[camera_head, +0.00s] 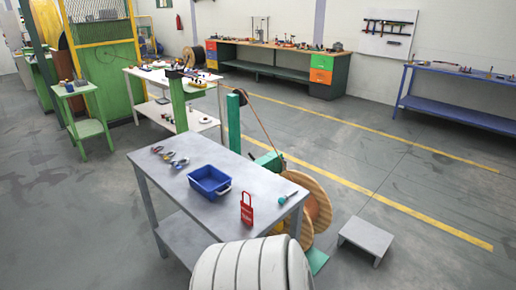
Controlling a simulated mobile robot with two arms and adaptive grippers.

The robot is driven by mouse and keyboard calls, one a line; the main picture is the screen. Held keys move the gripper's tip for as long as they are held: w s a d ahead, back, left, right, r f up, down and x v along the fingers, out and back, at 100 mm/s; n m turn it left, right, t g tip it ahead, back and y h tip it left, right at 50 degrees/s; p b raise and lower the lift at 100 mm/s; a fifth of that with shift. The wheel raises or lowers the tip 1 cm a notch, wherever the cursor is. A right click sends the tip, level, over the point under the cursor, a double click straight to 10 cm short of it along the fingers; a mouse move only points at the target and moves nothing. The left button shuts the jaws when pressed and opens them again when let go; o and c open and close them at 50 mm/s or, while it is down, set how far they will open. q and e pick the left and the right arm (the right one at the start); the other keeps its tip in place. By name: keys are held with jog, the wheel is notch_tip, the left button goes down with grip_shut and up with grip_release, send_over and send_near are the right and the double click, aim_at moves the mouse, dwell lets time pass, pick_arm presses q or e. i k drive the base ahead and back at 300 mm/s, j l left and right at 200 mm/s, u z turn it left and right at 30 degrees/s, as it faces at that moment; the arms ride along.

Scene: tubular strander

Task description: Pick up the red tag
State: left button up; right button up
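The red tag (247,210) stands on the grey metal table (228,221), near its front right part. It has a thin loop handle at the top and pale markings on its face. Neither of my grippers shows in this view, so I cannot see whether they are open or shut. Nothing covers the tag.
On the same table are a blue bin (209,181), several small padlock-like items (170,157) and a green-handled tool (287,197). A ribbed white cylindrical object (252,266) fills the bottom foreground. Wooden reels (315,204) and a low grey step (366,237) stand right.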

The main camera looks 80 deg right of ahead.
aim_at(247, 211)
jog(key=z, duration=2.65)
jog(key=i+l, duration=0.1)
jog(key=l+u, duration=0.15)
jog(key=l, duration=0.15)
jog(key=i, duration=0.05)
